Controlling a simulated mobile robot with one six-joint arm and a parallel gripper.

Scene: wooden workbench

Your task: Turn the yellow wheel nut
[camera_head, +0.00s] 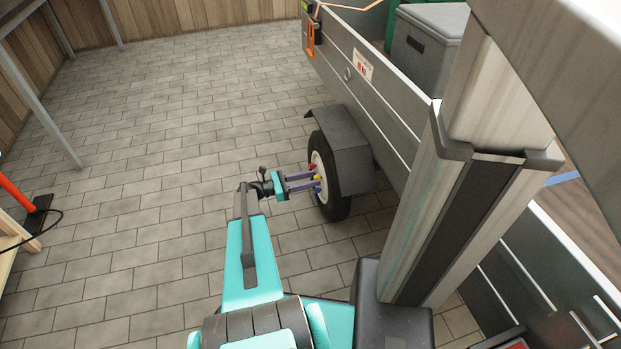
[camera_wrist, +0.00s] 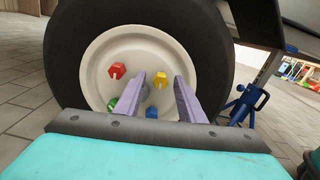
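The yellow wheel nut (camera_wrist: 160,80) sits on the white hub of the trailer wheel (camera_wrist: 92,77). In the wrist view it shows between the tips of my gripper (camera_wrist: 160,76), whose two purple fingers are apart with nothing visibly clamped. I cannot tell whether the fingertips reach around the nut or stop just short. In the head view my gripper (camera_head: 317,178) is right at the hub of the wheel (camera_head: 343,190), with the yellow nut tiny between the tips. A red nut (camera_wrist: 117,71) is at upper left. A green nut (camera_wrist: 111,104) and blue nut (camera_wrist: 151,112) are partly hidden by my gripper.
A dark fender (camera_head: 338,135) overhangs the wheel on the grey trailer (camera_head: 390,95). A blue jack-like stand (camera_wrist: 246,103) stands right of the wheel in the wrist view. The tiled floor (camera_head: 170,120) left of the trailer is clear. A grey box (camera_head: 425,50) is in the trailer.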

